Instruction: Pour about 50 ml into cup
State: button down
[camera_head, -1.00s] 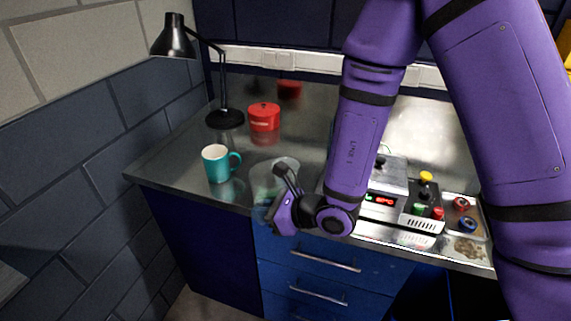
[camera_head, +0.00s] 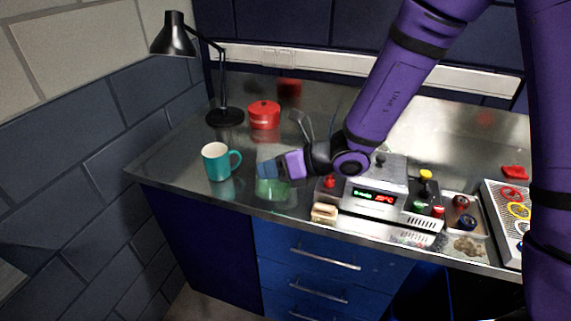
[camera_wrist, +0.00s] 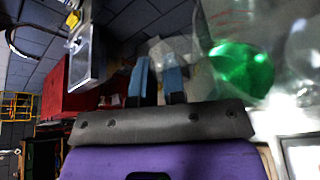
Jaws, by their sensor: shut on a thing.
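The teal cup (camera_head: 214,164) stands upright on the left of the steel bench, its handle to the right. My gripper (camera_head: 268,169) is to the right of the cup, apart from it. It is shut on a clear container (camera_head: 272,190) with green liquid in its lower part. The green liquid also shows at the right of the wrist view (camera_wrist: 240,66), beside the blue fingertips (camera_wrist: 156,82). The container's clear walls are faint, so its exact tilt and the grip contact are hard to tell. The inside bottom of the cup is hidden.
A black lamp (camera_head: 223,117) and a red lidded pot (camera_head: 264,116) stand behind the cup. The bench's front edge is close below.

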aim_at(270, 153)
jog(key=w+r, duration=0.1)
jog(key=w+r+m, duration=0.1)
jog(key=shift+w+d+r+g, duration=0.2)
jog(key=shift+d+r+g, duration=0.15)
jog(key=shift+d+g, duration=0.05)
jog(key=shift+w+d+r+m+g+y, duration=0.15)
jog(key=shift+w+r+m+g+y, duration=0.15)
jog(key=shift+w+r+m+y, duration=0.25)
jog(key=shift+w+d+m+g+y, duration=0.3)
jog(key=shift+w+m+g, duration=0.2)
jog(key=shift+w+m, duration=0.45)
jog(key=shift+w+d+r+m, duration=0.15)
jog(key=shift+w+m, duration=0.1)
jog(key=shift+m, duration=0.15)
jog(key=shift+w, duration=0.15)
jog(key=shift+w+d+r+m+y, duration=0.15)
jog(key=shift+w+r+m+y, duration=0.1)
jog(key=shift+w+r+m, duration=0.15)
